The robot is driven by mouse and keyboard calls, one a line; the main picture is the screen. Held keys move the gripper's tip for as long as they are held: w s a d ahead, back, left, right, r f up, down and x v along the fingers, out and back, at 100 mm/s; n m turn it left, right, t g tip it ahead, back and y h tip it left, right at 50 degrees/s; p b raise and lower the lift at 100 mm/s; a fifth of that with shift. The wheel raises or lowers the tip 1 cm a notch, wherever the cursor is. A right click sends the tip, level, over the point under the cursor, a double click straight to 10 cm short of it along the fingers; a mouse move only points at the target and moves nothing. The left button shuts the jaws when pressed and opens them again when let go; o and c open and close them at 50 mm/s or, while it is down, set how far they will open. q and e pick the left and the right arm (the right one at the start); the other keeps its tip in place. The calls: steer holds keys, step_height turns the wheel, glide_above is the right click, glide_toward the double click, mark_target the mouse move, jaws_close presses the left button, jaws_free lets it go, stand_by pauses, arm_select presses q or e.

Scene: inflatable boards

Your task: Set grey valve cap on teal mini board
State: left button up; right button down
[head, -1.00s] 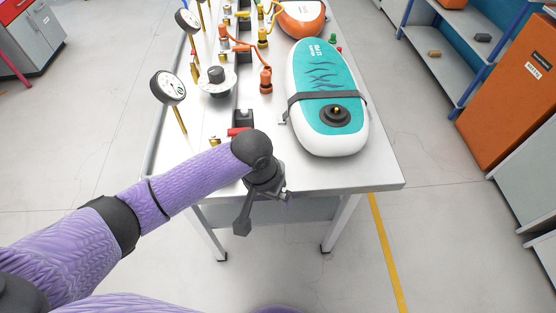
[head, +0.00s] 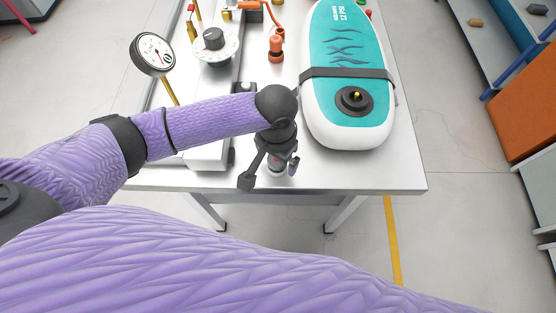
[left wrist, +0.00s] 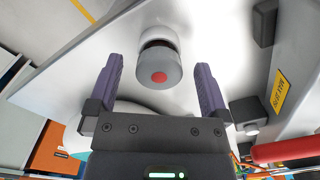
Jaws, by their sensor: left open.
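The teal mini board (head: 346,47), white-edged with a dark strap, lies on the bench in the head view. Its dark round valve (head: 355,99) with a brass-coloured centre faces up, uncovered. A grey cylindrical cap (left wrist: 159,68) with a red dot and a pale base stands near the bench's front edge; I take it for the valve cap. In the head view the gripper partly hides it. My left gripper (head: 270,174) is open and points down over it. In the left wrist view my left gripper (left wrist: 159,72) has the cap between its spread fingers, with gaps on both sides. My right gripper is not in view.
The metal bench (head: 385,177) has bare room around the board's near end. A gauge (head: 152,54) on a brass stem, a white dial unit (head: 215,43) and an orange fitting (head: 276,47) stand left of the board. A red handle (left wrist: 285,149) shows in the left wrist view.

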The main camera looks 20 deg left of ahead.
arm_select(q)
steer(key=shift+f, duration=0.55)
steer(key=shift+r, duration=0.1)
steer(key=c, duration=1.3)
